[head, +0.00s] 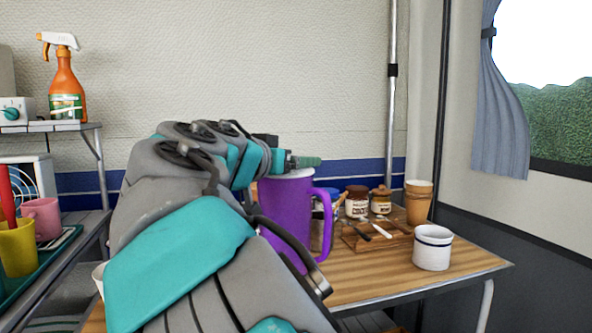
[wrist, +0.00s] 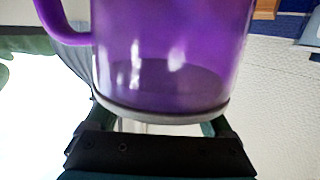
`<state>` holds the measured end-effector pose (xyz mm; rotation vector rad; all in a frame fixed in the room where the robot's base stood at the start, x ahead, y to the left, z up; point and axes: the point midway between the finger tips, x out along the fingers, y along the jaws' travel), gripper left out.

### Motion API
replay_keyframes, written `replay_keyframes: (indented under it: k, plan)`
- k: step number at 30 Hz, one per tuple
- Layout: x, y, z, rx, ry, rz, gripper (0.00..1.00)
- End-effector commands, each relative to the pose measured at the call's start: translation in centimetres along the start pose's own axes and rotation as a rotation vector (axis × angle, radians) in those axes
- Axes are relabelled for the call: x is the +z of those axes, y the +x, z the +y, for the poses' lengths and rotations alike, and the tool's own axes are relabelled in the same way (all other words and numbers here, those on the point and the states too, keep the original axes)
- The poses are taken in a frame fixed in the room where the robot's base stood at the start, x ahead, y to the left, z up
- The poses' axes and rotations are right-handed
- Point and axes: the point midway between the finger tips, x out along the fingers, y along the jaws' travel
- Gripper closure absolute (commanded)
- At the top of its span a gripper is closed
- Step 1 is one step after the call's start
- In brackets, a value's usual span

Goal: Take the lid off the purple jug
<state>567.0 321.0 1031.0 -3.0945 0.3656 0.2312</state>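The purple jug (head: 283,212) stands at the left part of the wooden table in the head view, its handle to the right and its lower left hidden by my arm. Its pale lid (head: 288,173) is on top. In the wrist view the jug (wrist: 170,55) appears upside down, with the lid's grey rim (wrist: 165,116) at its lower edge. My gripper (head: 301,162) is just above the lid in the head view. In the wrist view its fingers are spread apart, partly hidden behind the lid rim; I cannot tell whether they touch it.
On the table (head: 375,282), a white mug (head: 433,248), a wooden tray (head: 362,242) with cutlery, jars (head: 357,202) and stacked tan cups (head: 419,203) stand right of the jug. A shelf at left holds a spray bottle (head: 66,88) above a yellow cup (head: 18,248) and a pink mug (head: 42,218).

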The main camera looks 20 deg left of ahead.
Motion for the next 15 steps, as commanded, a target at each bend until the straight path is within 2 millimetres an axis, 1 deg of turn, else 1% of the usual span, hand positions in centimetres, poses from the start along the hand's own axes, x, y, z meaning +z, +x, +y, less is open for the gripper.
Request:
replay_keyframes:
  k: [1,2,15]
  plan:
    - [0.05,0.01,-0.02,0.000,0.000,-0.001,0.27]
    - [0.06,0.01,-0.02,0.000,0.000,-0.001,0.30]
    - [0.29,0.09,-0.05,0.001,-0.001,-0.005,0.80]
